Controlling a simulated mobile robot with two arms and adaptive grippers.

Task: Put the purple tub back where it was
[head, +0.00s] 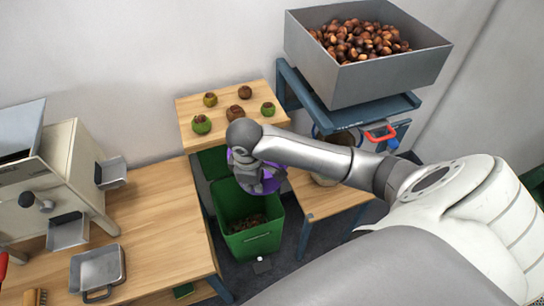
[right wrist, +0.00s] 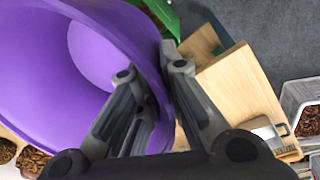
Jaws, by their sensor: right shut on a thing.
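The purple tub (head: 276,181) is mostly hidden behind my right gripper (head: 258,182) in the head view, held above the back part of the open green bin (head: 262,245). In the right wrist view the tub (right wrist: 50,60) fills the left side, tilted, and the part of its inside that shows is bare purple. My right gripper (right wrist: 152,72) is shut on the tub's rim, one finger inside the wall and one outside. My left gripper is not in view.
A wooden bench (head: 325,198) stands right of the bin. A grey hopper (head: 400,75) full of chestnuts stands at back right. A workbench (head: 165,235) with a machine (head: 60,180) is at left.

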